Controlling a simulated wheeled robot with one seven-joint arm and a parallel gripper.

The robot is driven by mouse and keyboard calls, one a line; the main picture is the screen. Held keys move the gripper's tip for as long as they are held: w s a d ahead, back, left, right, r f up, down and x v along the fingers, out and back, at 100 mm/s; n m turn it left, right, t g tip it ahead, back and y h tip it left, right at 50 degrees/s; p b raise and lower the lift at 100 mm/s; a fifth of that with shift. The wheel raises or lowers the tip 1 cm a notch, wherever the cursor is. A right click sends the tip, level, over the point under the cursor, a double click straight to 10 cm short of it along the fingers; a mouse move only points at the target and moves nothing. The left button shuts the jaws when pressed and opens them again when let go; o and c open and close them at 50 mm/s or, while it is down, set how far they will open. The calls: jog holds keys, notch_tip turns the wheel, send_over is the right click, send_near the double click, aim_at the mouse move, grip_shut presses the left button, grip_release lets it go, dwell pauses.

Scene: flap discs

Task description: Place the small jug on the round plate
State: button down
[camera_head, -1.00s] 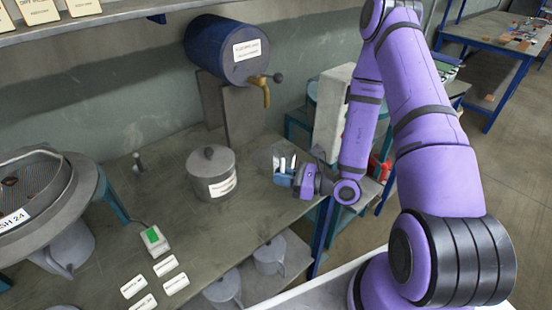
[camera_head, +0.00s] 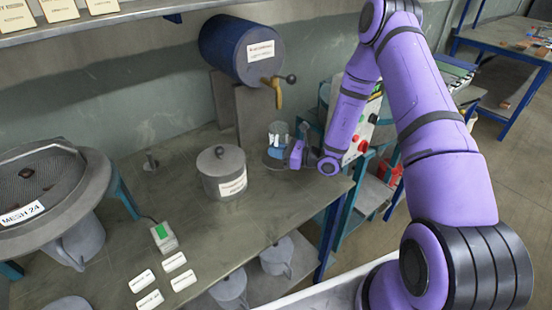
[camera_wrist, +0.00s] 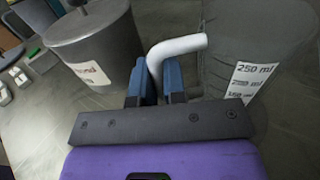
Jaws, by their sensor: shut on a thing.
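The small jug (camera_head: 279,130) is a clear grey measuring jug. It is below and just right of the blue drum's tap. In the wrist view the jug (camera_wrist: 275,45) fills the upper right, with a white label reading 250 ml and a pale bent handle. My gripper (camera_head: 292,152) has its blue fingers shut on that handle; in the wrist view the gripper (camera_wrist: 156,82) has the handle between its fingertips. A dark round plate (camera_head: 272,162) shows on the bench below the jug, partly hidden. I cannot tell whether the jug touches it.
A lidded grey pot (camera_head: 222,175) stands close left of the jug; it also shows in the wrist view (camera_wrist: 95,45). The blue drum (camera_head: 240,48) with a brass tap (camera_head: 277,92) is above. A mesh sieve (camera_head: 40,185), small green-screened device (camera_head: 163,235) and white labels are left.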

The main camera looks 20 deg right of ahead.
jog(key=shift+f, duration=1.75)
jog(key=c, duration=1.2)
grip_release()
jog(key=shift+f, duration=0.15)
